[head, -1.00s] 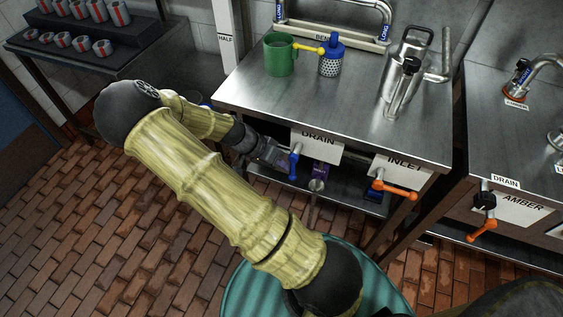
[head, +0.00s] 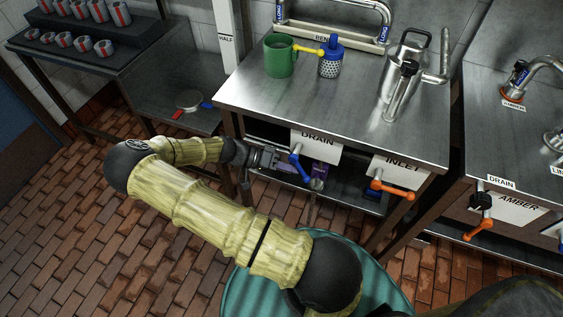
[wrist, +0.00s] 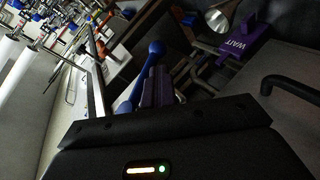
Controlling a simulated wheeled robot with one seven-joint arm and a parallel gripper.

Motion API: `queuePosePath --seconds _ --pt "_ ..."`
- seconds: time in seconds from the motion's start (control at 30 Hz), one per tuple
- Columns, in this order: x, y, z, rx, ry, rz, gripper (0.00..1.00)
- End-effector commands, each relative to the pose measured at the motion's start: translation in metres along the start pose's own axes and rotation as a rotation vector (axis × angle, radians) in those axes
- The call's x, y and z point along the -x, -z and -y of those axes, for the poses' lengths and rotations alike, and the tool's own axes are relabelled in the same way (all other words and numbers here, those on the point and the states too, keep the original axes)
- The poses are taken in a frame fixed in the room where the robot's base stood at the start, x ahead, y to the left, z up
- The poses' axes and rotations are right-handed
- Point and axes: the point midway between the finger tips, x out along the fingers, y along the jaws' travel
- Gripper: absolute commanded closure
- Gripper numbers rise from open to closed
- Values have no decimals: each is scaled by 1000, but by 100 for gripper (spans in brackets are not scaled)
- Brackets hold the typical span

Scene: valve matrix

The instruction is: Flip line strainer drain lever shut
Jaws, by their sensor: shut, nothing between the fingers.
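The blue drain lever (head: 301,170) hangs below the DRAIN plate (head: 317,146) on the front of the middle bench. It slants down and to the right. My gripper (head: 286,164) is at its left side, close to or touching it. In the wrist view, my shut, empty fingers (wrist: 160,86) are beside the blue lever (wrist: 142,78), and its round end shows beyond them. Exact contact is hard to tell. A perforated strainer with a blue top (head: 331,58) stands on the bench.
An orange lever (head: 393,190) hangs by the INLET plate (head: 399,170). Another orange lever (head: 479,228) is on the right bench. A purple WAIT tag (wrist: 240,42) is on the shelf area beyond the lever. A green mug (head: 279,56) and steel vessel (head: 405,70) stand on top.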

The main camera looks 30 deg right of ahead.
Motion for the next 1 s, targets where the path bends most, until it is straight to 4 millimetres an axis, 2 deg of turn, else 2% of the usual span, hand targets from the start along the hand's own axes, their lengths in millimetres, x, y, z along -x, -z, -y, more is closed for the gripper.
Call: queuePosePath --seconds 0.5,1.0 --pt "-23 -3 -11 136 -443 -185 100" --pt "-34 2 -32 253 -818 -338 100"
